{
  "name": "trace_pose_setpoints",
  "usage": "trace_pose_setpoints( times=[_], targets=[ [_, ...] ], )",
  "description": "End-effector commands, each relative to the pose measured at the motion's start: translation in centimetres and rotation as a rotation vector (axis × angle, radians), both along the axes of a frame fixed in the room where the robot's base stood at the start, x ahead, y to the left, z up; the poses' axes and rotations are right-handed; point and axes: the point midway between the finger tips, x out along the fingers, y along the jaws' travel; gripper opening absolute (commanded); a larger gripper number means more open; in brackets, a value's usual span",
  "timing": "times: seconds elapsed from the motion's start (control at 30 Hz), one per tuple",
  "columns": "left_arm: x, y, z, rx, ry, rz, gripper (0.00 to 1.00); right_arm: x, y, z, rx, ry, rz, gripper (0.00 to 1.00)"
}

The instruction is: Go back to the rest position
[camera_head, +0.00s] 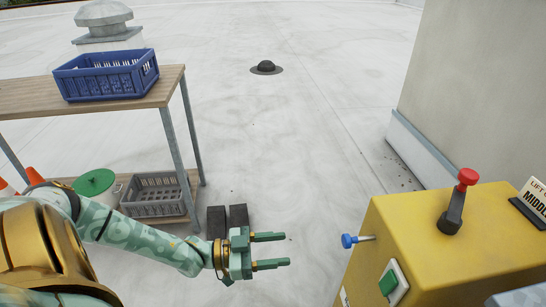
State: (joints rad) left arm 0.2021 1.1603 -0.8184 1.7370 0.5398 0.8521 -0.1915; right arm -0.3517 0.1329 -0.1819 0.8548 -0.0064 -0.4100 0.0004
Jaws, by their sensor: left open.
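My left arm comes in from the lower left. Its gripper (270,251) is open and empty, with two green fingers apart and pointing right. It is held over the pale roof floor, between the shelf and the yellow control box. My right gripper is not in view.
A shelf (150,98) at left bears a blue crate (105,88); below are a grey crate (150,208) and a green-lidded pot (95,182). Dark blocks (238,216) lie by my gripper. A yellow box (400,225) with a red-knobbed lever (466,178) stands at right.

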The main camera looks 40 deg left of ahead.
Motion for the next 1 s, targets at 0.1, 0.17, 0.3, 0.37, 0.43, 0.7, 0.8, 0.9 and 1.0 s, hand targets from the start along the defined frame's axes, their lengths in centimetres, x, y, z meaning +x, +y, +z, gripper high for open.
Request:
trace_pose_setpoints(
  times=[0.1,0.17,0.3,0.37,0.43,0.7,0.8,0.9,1.0],
  targets=[
    [0.0,0.0,0.0,0.0,0.0,0.0,0.52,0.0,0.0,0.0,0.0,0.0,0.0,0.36],
    [0.0,0.0,-0.1,0.0,0.0,0.0,0.52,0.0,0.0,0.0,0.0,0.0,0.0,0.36],
    [0.0,0.0,0.0,-0.001,0.001,0.0,0.52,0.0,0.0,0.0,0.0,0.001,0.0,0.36],
    [0.0,0.0,0.0,-0.001,0.001,0.0,0.52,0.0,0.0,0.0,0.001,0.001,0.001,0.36],
    [0.0,0.0,-0.1,-0.001,0.001,0.0,0.52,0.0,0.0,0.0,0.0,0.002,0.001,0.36],
    [-0.7,-0.1,-5.4,0.099,0.072,0.038,0.52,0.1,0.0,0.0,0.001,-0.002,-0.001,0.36],
    [-2.8,0.4,-12.7,0.24,0.195,0.097,0.52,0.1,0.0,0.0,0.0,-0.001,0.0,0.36],
    [-7.1,1.4,-20.8,0.395,0.376,0.164,0.52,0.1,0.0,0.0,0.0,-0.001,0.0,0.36],
    [-13.4,2.3,-27.6,0.53,0.577,0.214,0.52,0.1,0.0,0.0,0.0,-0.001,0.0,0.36]
  ],
)
